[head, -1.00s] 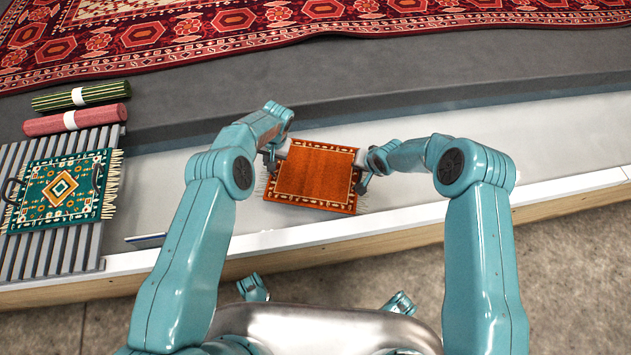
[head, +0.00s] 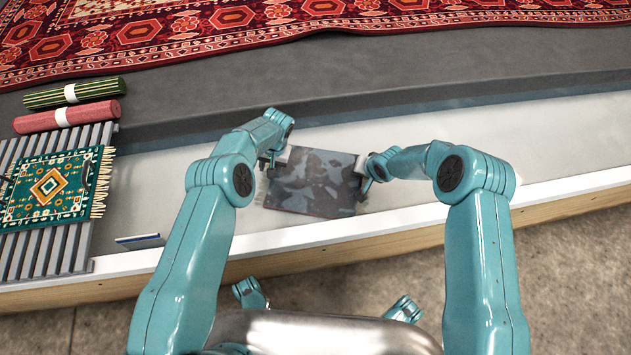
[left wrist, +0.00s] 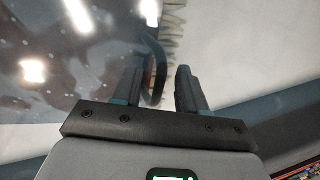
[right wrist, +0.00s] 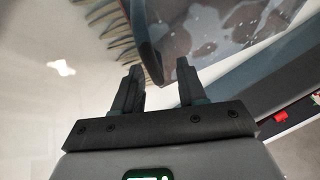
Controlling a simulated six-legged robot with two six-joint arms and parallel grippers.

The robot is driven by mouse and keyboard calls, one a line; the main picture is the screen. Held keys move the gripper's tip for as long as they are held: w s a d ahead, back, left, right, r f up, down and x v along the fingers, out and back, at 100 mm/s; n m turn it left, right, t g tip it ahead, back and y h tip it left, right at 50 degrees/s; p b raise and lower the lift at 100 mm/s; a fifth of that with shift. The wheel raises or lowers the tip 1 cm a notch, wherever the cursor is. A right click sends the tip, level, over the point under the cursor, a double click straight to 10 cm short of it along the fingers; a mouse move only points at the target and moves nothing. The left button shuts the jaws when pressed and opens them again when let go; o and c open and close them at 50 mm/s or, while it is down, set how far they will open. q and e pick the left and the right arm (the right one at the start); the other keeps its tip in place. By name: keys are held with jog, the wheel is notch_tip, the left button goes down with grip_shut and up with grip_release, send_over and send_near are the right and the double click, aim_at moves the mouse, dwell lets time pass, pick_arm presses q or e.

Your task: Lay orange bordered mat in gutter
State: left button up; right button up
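The mat (head: 308,185) lies between my two grippers over the pale gutter floor (head: 430,125). It now looks dark grey and mottled with a glossy sheen, and no orange shows. Whether it touches the floor is unclear. My left gripper (head: 268,162) is at its left edge and my right gripper (head: 364,172) at its right edge. In the left wrist view, the fingers (left wrist: 165,68) stand apart around a dark curved strip beside the mat's fringe. In the right wrist view, the fingers (right wrist: 159,66) stand apart with the mat's dark edge between them.
A green fringed mat (head: 50,190) lies on a grey slatted rack (head: 72,250) at left. Green (head: 90,92) and pink (head: 95,110) rolls lie behind it. A white kerb (head: 400,222) bounds the gutter in front. A large red rug (head: 180,30) covers the floor behind. The gutter at right is clear.

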pick_arm(q)
notch_tip(320, 180, up, 12)
jog(key=d, duration=0.2)
jog(key=shift+d+f, duration=0.15)
jog(key=shift+d, duration=0.05)
pick_arm(e)
jog(key=v, duration=1.2)
pick_arm(q)
jog(key=shift+s, duration=0.1)
